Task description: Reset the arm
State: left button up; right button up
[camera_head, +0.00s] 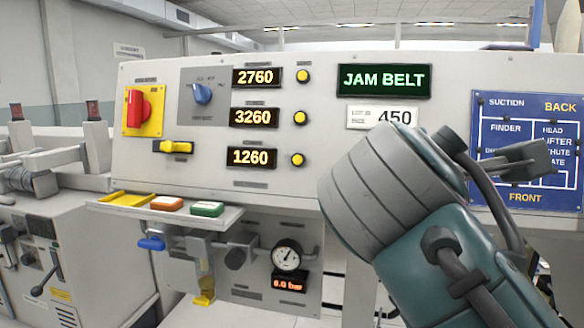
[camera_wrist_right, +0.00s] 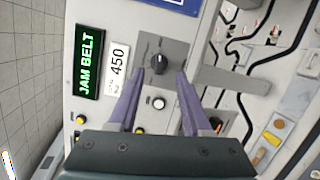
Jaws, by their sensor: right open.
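My right gripper (camera_wrist_right: 162,76) is open, its two purple fingers apart, in the right wrist view. Its fingertips point at the panel, with a black knob (camera_wrist_right: 159,64) on a grey plate showing between and just beyond them. I cannot tell whether the fingers touch the plate. A round white button (camera_wrist_right: 158,103) also shows between the fingers. No object shows in the grip. In the head view my right arm comes in from the lower right and hides the gripper and the knob. My left gripper is not in view.
The control panel (camera_head: 220,140) has a green JAM BELT display (camera_head: 384,80), a 450 label (camera_head: 383,117), a red switch (camera_head: 138,110), a blue knob (camera_head: 202,93) and several yellow buttons. A shelf (camera_head: 225,221) juts out below, above a gauge (camera_head: 286,256). A blue diagram board (camera_head: 497,110) is at right.

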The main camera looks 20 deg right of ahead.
jog(key=s+a+f+m+g+y+p, duration=0.1)
jog(key=s+f+m+g+y+p, duration=0.4)
jog(key=s+f, duration=0.7)
jog(key=s+a+f+m+g+y, duration=0.1)
jog(key=s+a+m+y, duration=0.2)
jog(key=s, duration=0.4)
jog(key=s+a+f+m+g+y, duration=0.1)
jog(key=s+a+g+y, duration=0.1)
jog(key=s+a+y, duration=0.35)
notch_tip(320, 180, up, 37)
jog(key=d+h+p, duration=0.1)
jog(key=h+p, duration=0.1)
jog(key=p, duration=3.5)
jog(key=shift+s+d+t, duration=0.3)
jog(key=shift+s, duration=0.05)
